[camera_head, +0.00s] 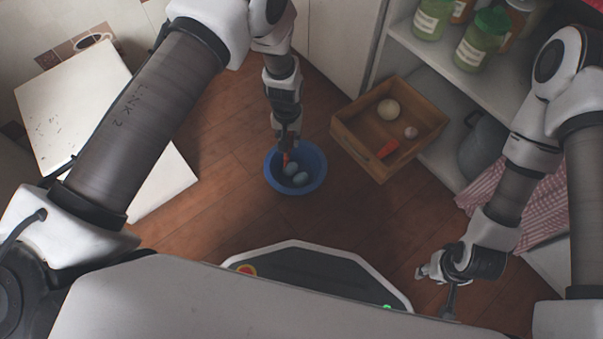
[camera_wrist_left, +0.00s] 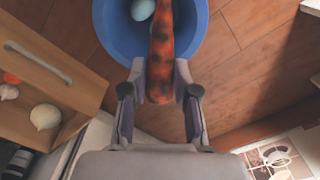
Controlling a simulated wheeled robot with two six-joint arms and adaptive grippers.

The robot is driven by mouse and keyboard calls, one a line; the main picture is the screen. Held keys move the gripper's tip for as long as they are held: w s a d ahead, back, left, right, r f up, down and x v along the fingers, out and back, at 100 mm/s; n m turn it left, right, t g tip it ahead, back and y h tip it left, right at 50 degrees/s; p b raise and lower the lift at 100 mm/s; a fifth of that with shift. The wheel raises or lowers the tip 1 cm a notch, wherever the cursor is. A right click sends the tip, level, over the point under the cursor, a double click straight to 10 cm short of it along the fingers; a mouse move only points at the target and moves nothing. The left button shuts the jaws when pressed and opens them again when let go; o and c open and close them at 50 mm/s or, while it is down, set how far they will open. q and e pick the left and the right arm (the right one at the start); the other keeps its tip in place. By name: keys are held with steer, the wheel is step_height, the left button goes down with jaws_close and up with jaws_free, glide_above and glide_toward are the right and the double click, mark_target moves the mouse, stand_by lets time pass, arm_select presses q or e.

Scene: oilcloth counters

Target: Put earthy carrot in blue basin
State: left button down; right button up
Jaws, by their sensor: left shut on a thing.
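The earthy carrot, orange with dark spots, shows in the left wrist view (camera_wrist_left: 161,45) and as a small orange-red piece in the head view (camera_head: 285,160). My left gripper (camera_head: 287,143) is shut on its near end, with a finger on each side in the left wrist view (camera_wrist_left: 160,88). The carrot reaches over the blue basin (camera_head: 318,170), whose rim also shows in the left wrist view (camera_wrist_left: 111,35). I cannot tell whether it touches the basin.
A wooden crate (camera_head: 356,154) right of the basin holds a large pale bulb (camera_head: 388,109), a smaller pale thing (camera_head: 411,132) and a red-orange piece (camera_head: 388,149). Shelves with jars (camera_head: 480,41) and a striped cloth (camera_head: 540,208) stand right.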

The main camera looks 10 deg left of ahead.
arm_select(q)
steer(key=shift+s+f, duration=0.3)
steer(key=shift+f, duration=0.15)
step_height(320, 180, down, 6)
steer(key=b, duration=0.6)
steer(key=shift+r, duration=0.1)
steer(key=c, duration=0.8)
jaws_free()
steer(key=shift+r, duration=0.1)
step_height(320, 180, up, 12)
